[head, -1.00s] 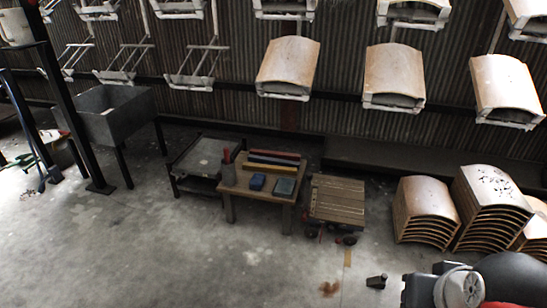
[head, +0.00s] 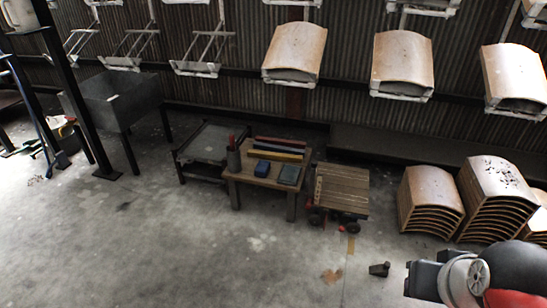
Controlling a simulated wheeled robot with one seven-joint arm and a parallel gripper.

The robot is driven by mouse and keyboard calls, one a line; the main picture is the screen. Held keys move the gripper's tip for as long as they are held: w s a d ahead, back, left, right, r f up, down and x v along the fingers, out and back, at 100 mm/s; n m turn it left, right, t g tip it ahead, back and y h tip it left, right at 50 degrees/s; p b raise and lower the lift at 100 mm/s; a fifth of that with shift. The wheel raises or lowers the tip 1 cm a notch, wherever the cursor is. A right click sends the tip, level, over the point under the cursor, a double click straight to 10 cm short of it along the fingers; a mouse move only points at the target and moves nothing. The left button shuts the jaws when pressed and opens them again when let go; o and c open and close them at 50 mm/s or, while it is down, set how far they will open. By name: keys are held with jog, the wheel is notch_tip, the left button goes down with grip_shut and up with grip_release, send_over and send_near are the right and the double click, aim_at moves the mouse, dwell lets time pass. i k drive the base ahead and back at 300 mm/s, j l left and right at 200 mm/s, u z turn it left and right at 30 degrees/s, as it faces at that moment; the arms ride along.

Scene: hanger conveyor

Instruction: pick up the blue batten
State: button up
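The blue batten (head: 279,149) lies on a small wooden table (head: 262,180) in the middle of the head view. It lies lengthwise between a red batten (head: 280,141) behind it and a yellow batten (head: 272,156) in front. My arm reaches in at the lower right corner, and the dark end of it, my gripper (head: 412,280), is far from the table, to its right and nearer the camera. Its fingers are too unclear to tell open from shut.
On the table also stand a cup with red sticks (head: 234,160), a blue box (head: 262,168) and a teal box (head: 289,175). A low dark table (head: 208,145) is left, a slatted cart (head: 342,188) right. The floor in front is mostly clear.

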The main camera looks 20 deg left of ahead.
aim_at(258, 145)
jog(key=i+j, duration=0.3)
jog(key=j, duration=0.15)
jog(key=i+j, duration=0.3)
jog(key=j, duration=0.15)
jog(key=i+j, duration=0.3)
jog(key=j, duration=0.15)
jog(key=i+j, duration=0.25)
jog(key=j, duration=0.2)
jog(key=i+j, duration=0.3)
jog(key=j, duration=0.15)
jog(key=i+j, duration=0.6)
jog(key=i, duration=0.15)
